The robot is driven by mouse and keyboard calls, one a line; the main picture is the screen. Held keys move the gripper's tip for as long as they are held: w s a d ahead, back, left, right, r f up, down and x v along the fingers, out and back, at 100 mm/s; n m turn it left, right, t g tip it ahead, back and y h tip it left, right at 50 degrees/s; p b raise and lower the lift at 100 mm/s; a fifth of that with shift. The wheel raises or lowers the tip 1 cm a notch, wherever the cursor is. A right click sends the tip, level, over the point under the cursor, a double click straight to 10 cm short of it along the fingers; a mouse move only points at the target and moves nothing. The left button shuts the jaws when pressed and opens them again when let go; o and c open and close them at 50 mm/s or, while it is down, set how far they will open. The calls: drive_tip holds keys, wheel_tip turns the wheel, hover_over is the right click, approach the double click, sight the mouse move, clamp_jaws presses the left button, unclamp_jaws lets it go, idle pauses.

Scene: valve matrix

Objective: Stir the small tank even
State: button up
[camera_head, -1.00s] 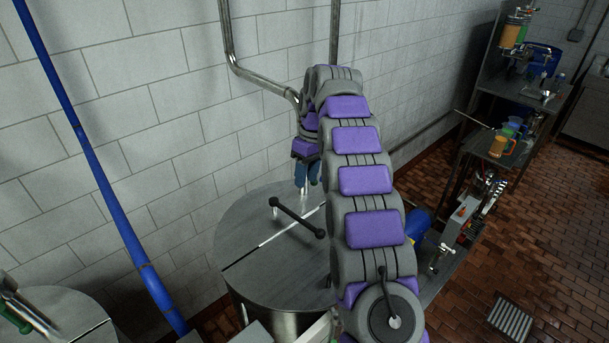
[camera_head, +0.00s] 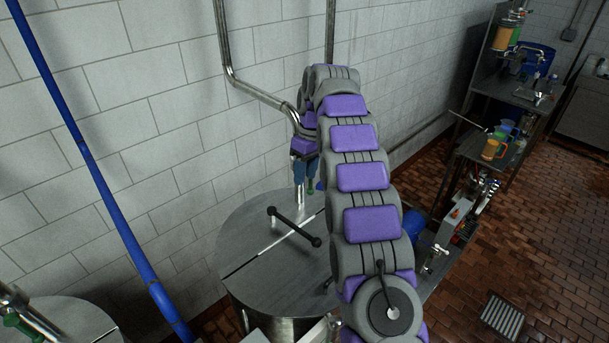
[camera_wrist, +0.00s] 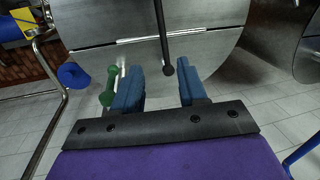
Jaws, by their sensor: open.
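The small tank (camera_head: 262,278) is a round steel vessel with a flat lid split by a bright seam. A dark crank handle with ball ends (camera_head: 294,227) lies across the top of its lid. In the wrist view the dark rod with a ball end (camera_wrist: 167,68) points down between my fingers, nearer the right one. My gripper (camera_wrist: 158,88) has blue fingers, open and apart, with nothing seen clamped between them. In the head view my gripper (camera_head: 306,176) is above the far side of the lid, partly hidden by my arm.
A green-handled valve (camera_wrist: 108,86) is close to the left finger in the wrist view. A steel pipe (camera_head: 255,88) runs down the wall behind. Another tank (camera_head: 65,318) stands at lower left, and a blue pipe (camera_head: 103,190) slants up the left side.

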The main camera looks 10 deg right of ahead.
drive_tip(key=t+h+b, duration=0.2)
drive_tip(key=h+b, duration=0.2)
drive_tip(key=b, duration=0.1)
approach(299, 229)
drive_tip(key=p+x, duration=0.1)
drive_tip(key=x, duration=0.7)
drive_tip(key=shift+s+d+f, duration=0.1)
drive_tip(key=shift+f, duration=0.1)
idle(0.3)
drive_tip(key=shift+c, duration=0.3)
clamp_jaws()
idle(0.3)
